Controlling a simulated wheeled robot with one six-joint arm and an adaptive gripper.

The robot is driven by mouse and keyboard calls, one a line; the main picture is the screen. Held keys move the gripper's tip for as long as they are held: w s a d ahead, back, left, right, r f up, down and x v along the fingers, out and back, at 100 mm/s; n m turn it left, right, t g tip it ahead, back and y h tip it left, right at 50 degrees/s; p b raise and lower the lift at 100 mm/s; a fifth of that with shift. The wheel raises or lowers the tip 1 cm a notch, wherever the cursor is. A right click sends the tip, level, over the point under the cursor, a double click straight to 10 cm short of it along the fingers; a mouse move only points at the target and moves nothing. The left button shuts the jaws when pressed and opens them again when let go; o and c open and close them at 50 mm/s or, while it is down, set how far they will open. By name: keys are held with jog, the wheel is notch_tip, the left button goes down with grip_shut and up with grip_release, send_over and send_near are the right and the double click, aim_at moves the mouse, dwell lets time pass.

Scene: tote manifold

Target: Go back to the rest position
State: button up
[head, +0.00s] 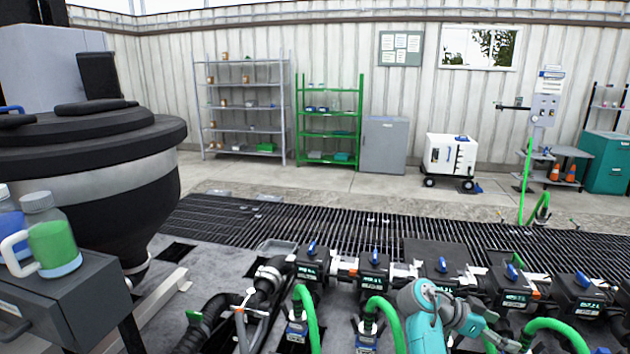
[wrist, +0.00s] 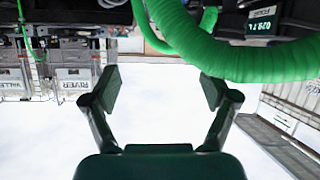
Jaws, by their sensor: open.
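My gripper (wrist: 161,91) is open in the wrist view, with its two dark green fingers spread apart and nothing between them. A thick green hose (wrist: 250,58) crosses the top of the wrist view just beyond the fingers; I cannot tell whether it touches them. In the head view my teal and grey arm is at the bottom right, low over the manifold (head: 375,268). The gripper end there is small and partly hidden among the hoses.
The manifold has several black meters with blue-handled valves. Green hoses (head: 375,307) loop in front of it. A black hopper (head: 90,160) and a grey stand with bottles (head: 50,240) are at left. Shelves (head: 330,130) and a white cart (head: 450,155) stand far back.

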jog(key=s+a+f+n+t, duration=0.1)
jog(key=s+f+n+t, duration=0.15)
jog(key=f, duration=0.45)
jog(key=s+a+f+n+t, duration=0.1)
jog(key=a+f+n+t, duration=0.15)
jog(key=f, duration=0.45)
jog(key=s+a+f+n+t+y, duration=0.35)
jog(key=s+a+f+n, duration=0.2)
jog(key=s+f, duration=0.3)
jog(key=s+a+f+n+t+y, duration=0.2)
jog(key=s+a+f+n+y, duration=0.2)
jog(key=s+a+f, duration=0.45)
jog(key=s+a+r+n+t+y, duration=0.1)
jog(key=s+a+r+n+y, duration=0.15)
jog(key=s, duration=0.55)
jog(key=s+a+r+n+t+y, duration=0.1)
jog(key=s+a+r+t, duration=0.2)
jog(key=s, duration=0.5)
jog(key=s+a+r+t+y, duration=0.1)
jog(key=s+r, duration=0.5)
jog(key=r, duration=0.3)
jog(key=s+a+r+t+y, duration=0.1)
jog(key=s+a+r, duration=0.1)
jog(key=s+r, duration=0.5)
notch_tip(320, 180, up, 2)
jog(key=shift+a+r, duration=0.1)
jog(key=shift+a, duration=0.1)
